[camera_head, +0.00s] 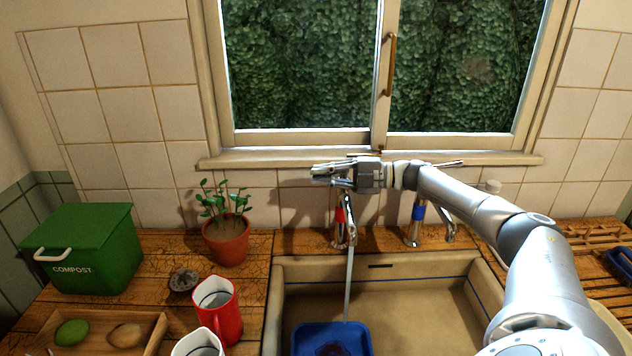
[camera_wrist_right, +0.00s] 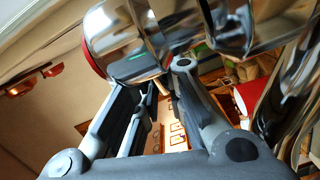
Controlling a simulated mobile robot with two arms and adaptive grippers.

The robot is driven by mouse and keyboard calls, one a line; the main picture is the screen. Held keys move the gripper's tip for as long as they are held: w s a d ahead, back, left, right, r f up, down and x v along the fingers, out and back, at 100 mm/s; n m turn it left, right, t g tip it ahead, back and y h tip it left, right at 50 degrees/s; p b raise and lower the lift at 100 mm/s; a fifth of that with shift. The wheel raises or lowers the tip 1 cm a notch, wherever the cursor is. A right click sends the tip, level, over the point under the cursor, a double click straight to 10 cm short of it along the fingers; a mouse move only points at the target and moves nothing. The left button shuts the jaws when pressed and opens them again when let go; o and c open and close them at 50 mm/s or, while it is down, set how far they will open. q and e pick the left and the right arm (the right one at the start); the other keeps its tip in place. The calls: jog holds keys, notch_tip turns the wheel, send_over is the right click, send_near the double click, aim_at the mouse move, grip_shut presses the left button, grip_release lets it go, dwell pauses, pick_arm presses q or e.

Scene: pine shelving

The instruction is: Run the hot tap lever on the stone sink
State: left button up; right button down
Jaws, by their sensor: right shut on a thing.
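The hot tap (camera_head: 341,215), chrome with a red band, stands behind the stone sink (camera_head: 400,270). A thin stream of water (camera_head: 348,285) falls from its spout towards a blue tub in the sink. My right gripper (camera_head: 325,174) is at the top of this tap, shut on its lever, which the fingers mostly hide. In the right wrist view, the chrome tap (camera_wrist_right: 150,35) with a red edge fills the top, close to the fingers. My left gripper is in neither view.
The cold tap (camera_head: 417,215), with a blue band, stands to the right under my arm. A blue tub (camera_head: 304,340) sits in the sink. A potted plant (camera_head: 227,240), red mug (camera_head: 222,308) and green compost bin (camera_head: 85,252) stand left. The window sill (camera_head: 270,158) is close behind.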

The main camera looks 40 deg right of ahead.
jog(key=shift+s+d+f+n+g+y+b, duration=0.1)
jog(key=shift+s+n+g+y+b, duration=0.3)
jog(key=shift+n+g+y+b, duration=0.5)
jog(key=shift+s+f+n+g+y+b, duration=0.1)
jog(key=shift+s+n+g+y+b, duration=0.35)
jog(key=shift+g+b, duration=0.45)
jog(key=shift+r, duration=0.1)
jog(key=c, duration=1.5)
grip_release()
